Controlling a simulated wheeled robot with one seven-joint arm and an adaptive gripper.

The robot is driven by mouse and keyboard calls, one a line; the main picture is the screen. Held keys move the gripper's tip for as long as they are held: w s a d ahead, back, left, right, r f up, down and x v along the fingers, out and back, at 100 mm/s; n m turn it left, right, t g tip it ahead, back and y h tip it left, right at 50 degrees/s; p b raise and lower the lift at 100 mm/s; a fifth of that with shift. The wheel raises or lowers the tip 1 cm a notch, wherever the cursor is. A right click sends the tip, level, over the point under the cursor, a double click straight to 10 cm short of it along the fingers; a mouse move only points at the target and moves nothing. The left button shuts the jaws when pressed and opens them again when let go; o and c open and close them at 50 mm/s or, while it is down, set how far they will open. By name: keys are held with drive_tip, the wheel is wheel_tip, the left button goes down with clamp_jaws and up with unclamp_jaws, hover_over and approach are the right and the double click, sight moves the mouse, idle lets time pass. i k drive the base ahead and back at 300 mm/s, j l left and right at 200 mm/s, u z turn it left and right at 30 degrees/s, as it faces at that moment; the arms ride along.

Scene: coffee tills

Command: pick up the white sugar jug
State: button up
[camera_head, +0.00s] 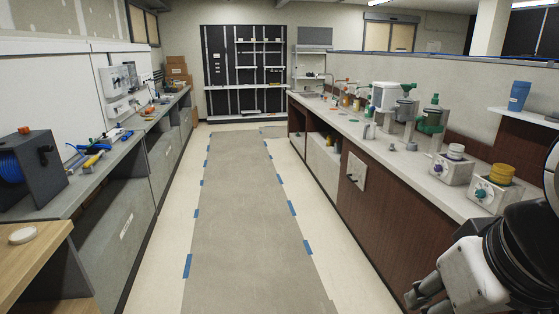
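A white rounded container (384,95) stands towards the back of the right counter (415,162), among grey and green pieces. It is the largest white vessel there, but it is too small to tell whether it is the sugar jug. My gripper (424,296) is at the bottom right, in front of the counter's dark wood side. It is far from the white container and touches nothing that I can see. Its fingers are partly cut off by the frame edge, so their opening is unclear.
Two white boxes with knobs, one with a yellow top (501,174), stand on the near right counter. A blue cup (519,95) sits on a shelf (530,119) above. The grey floor strip (245,220) between the counters is clear. Tools lie on the left counter.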

sight(369, 128)
drive_tip(key=i+j, duration=0.1)
drive_tip(key=i, duration=3.7)
drive_tip(key=i+j+z, duration=0.2)
drive_tip(key=i, duration=0.4)
drive_tip(key=i+z, duration=0.25)
drive_tip(key=i, duration=0.3)
